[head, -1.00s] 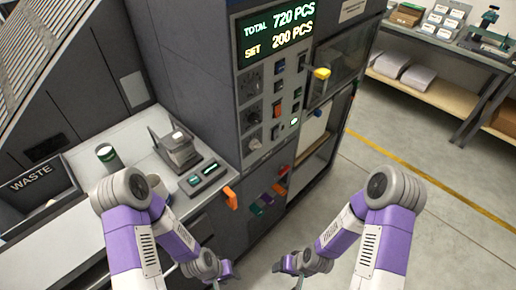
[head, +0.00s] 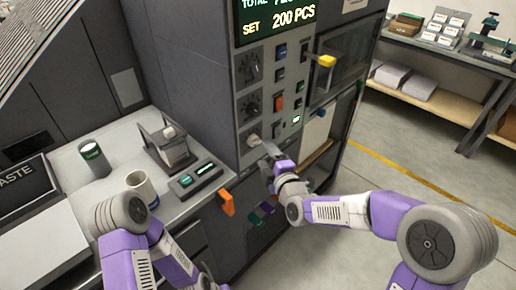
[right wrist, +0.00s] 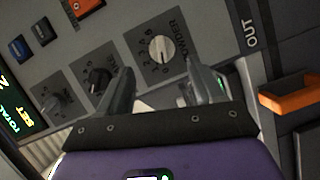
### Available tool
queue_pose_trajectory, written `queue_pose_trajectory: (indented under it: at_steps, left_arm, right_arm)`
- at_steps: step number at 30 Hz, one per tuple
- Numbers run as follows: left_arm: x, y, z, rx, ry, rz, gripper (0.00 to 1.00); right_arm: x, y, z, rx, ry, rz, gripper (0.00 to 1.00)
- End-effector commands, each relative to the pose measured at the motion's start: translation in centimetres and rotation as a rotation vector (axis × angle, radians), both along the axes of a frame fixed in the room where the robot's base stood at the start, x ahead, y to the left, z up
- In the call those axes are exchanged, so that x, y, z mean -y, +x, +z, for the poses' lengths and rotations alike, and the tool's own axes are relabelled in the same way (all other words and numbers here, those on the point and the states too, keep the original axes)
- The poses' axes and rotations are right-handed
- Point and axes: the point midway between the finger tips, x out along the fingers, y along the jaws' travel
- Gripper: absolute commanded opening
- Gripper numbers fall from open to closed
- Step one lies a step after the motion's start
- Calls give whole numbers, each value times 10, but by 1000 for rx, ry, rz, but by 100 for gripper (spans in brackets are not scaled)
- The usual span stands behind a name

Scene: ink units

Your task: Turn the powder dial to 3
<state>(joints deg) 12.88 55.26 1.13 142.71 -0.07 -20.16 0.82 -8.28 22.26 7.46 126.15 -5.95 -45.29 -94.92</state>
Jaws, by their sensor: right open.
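The powder dial (head: 254,141) is a pale round knob, lowest in the column of dials on the dark machine's front panel. In the right wrist view the powder dial (right wrist: 162,50) sits on a grey plate with numbers around it and the word POWDER beside it. The number it points to is too small to read surely. My right gripper (head: 268,152) is at the panel just below and right of the dial. In the right wrist view its open fingers (right wrist: 160,85) stand either side of the dial, apart from it. My left gripper is out of view.
A yellow handle (head: 326,61) and an orange handle (head: 227,202) stick out nearby. A mug (head: 140,188) stands on the counter at left.

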Motion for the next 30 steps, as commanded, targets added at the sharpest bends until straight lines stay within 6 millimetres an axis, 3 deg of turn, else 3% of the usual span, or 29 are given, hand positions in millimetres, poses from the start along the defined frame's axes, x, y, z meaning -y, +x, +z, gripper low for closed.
queue_pose_trajectory:
  at_steps: [12, 25, 30]
  left_arm:
    - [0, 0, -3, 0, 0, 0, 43]
    - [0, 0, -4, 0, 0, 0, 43]
    - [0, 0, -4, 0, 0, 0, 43]
  right_arm:
    - [-22, 52, -8, -7, 3, 0, 66]
    - [-26, 61, -8, -7, 3, 0, 66]
    - [-26, 61, -8, -7, 3, 0, 41]
